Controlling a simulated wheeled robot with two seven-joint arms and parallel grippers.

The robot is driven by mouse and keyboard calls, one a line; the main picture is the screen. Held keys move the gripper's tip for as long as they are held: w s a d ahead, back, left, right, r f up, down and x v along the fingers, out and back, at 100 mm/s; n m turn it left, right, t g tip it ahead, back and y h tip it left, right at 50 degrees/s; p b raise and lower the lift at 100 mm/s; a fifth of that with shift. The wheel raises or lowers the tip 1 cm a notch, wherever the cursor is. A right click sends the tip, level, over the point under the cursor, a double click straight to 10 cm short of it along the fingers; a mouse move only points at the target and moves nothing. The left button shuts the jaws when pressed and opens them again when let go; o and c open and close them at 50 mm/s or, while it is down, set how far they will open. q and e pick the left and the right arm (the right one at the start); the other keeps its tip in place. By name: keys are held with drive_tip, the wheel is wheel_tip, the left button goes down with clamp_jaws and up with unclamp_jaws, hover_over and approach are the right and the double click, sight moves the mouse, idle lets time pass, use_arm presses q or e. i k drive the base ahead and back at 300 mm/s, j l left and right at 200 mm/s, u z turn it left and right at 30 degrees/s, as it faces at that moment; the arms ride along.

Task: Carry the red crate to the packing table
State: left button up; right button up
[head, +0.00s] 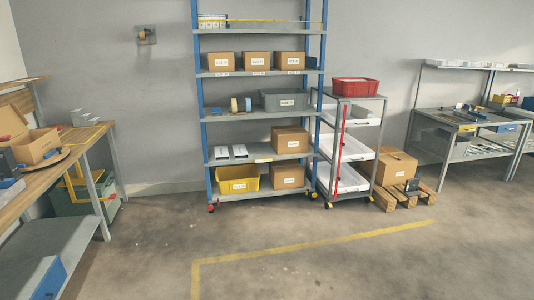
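The red crate (356,88) sits on top of a grey wheeled trolley (328,128), right of the blue shelving rack. Its inside is mostly hidden from this angle. A wooden-topped table (92,136) on the left holds an open cardboard box; I cannot tell for sure that it is the packing table. A grey workbench (450,116) stands at the far right. Neither of my grippers shows in the head view.
The blue rack (208,125) holds cardboard boxes, a grey bin and a yellow bin (238,180). A pallet (402,196) with a carton (396,166) stands right of the trolley. The concrete floor ahead, with a yellow line (310,247), is clear.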

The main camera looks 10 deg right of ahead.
sight(78, 136)
drive_tip(key=i+z, duration=0.1)
drive_tip(key=i, duration=0.8)
drive_tip(key=i+z, duration=0.15)
drive_tip(key=i, duration=0.7)
drive_tip(key=i+j+z, duration=0.1)
drive_tip(key=i, duration=0.8)
drive_tip(key=i+z, duration=0.3)
drive_tip(key=i, duration=0.25)
drive_tip(key=i+j+z, duration=0.15)
drive_tip(key=i+z, duration=0.2)
drive_tip(key=i, duration=0.15)
drive_tip(key=i+j+z, duration=0.3)
drive_tip(key=i, duration=0.25)
drive_tip(key=i+l+u, duration=0.15)
drive_tip(key=u, duration=0.2)
drive_tip(key=i+l+u, duration=0.15)
drive_tip(key=u, duration=0.15)
drive_tip(key=i+l+u, duration=0.15)
drive_tip(key=u, duration=0.2)
